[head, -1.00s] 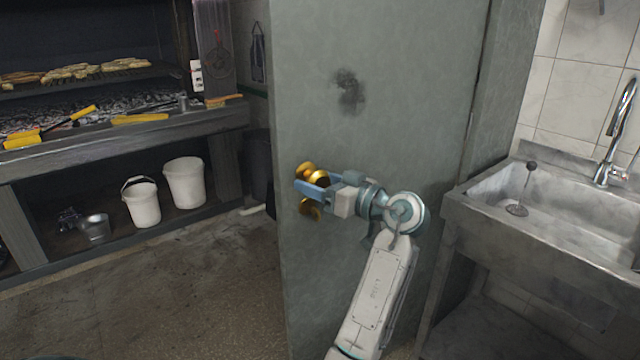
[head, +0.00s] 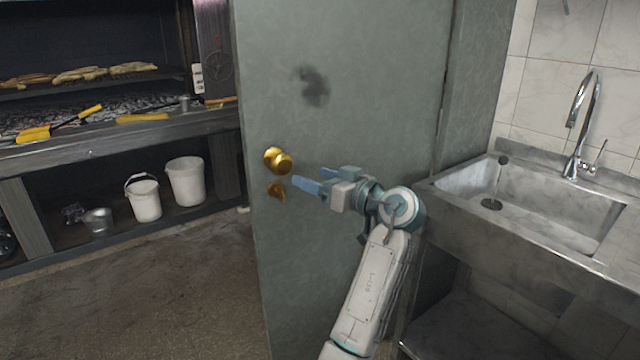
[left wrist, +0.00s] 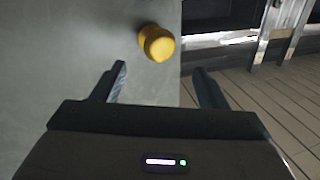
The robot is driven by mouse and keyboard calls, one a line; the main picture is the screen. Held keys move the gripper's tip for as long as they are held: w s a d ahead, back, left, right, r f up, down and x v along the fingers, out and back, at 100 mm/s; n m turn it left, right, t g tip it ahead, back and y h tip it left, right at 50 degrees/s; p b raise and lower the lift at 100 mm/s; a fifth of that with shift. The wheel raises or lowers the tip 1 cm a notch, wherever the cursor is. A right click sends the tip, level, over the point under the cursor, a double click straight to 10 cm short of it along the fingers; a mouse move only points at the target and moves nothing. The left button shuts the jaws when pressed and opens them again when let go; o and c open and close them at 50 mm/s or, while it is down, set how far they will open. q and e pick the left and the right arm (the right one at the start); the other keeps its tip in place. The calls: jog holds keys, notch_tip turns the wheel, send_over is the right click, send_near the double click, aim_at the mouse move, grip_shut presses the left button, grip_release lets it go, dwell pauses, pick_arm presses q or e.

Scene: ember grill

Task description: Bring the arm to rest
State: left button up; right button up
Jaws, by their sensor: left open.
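My left gripper (head: 308,184) is open and empty in the head view, just right of the brass door knob (head: 278,160) and apart from it. The grey-green door (head: 350,90) stands behind the gripper, with a dark smudge on its upper part. A brass plate (head: 277,190) sits below the knob. In the left wrist view the two dark fingers (left wrist: 160,86) are spread with nothing between them, and the knob (left wrist: 157,43) lies beyond their tips. My right gripper is not in view.
A steel sink (head: 540,205) with a tap stands close on the right. On the left is a grill counter (head: 110,132) with bread and yellow-handled tools. White buckets (head: 186,181) stand on the shelf below. The floor (head: 150,290) at left is clear.

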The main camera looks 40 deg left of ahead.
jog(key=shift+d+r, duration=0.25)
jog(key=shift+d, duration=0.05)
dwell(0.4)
